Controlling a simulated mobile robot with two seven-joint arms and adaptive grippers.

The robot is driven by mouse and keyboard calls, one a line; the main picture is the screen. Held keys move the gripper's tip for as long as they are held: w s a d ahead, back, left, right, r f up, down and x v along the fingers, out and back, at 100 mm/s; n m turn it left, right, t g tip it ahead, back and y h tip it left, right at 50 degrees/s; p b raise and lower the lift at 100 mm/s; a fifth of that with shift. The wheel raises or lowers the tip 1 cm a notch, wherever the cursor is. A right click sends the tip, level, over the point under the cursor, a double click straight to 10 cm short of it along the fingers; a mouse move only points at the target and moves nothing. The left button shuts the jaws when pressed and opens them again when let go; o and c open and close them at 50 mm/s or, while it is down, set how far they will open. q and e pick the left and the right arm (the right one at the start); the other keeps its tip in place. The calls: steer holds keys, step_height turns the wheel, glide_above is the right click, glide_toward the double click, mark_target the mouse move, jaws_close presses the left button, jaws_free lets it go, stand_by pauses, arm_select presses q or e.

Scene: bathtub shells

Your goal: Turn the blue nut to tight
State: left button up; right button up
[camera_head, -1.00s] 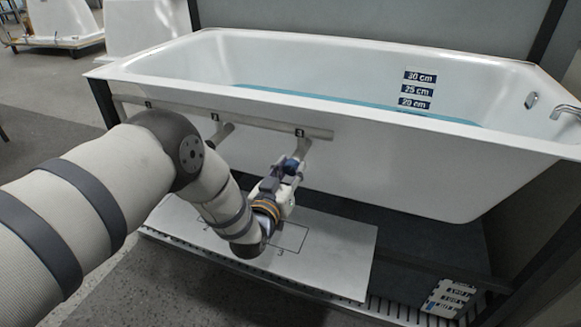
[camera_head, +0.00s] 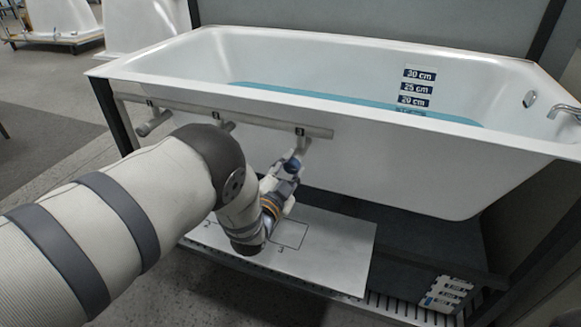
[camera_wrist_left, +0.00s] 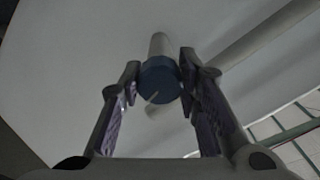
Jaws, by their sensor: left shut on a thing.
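The blue nut (camera_wrist_left: 158,78) sits on a pale pipe stub between the two fingertips in the left wrist view. It is dark blue and round, with a thin pale mark low on its face. My left gripper (camera_wrist_left: 159,72) is shut on it, one finger on each side. In the head view my left gripper (camera_head: 289,168) is at the stub below the rail's right end, by the label that seems to read 3. There the nut is mostly hidden by the gripper. I cannot read from the frames how tight it is. My right gripper is not in view.
The white bathtub (camera_head: 400,165) with blue water stands behind the rail (camera_head: 255,124), which carries more stubs further left. A white board (camera_head: 330,253) with marked outlines lies below. Dark frame posts stand at the tub's ends. Depth labels (camera_head: 412,101) are inside the tub.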

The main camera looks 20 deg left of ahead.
arm_select(q)
steer(key=shift+f+m, duration=0.1)
steer(key=shift+m, duration=0.8)
steer(key=o, duration=1.2)
steer(key=s, duration=1.2)
steer(key=shift+a, duration=0.2)
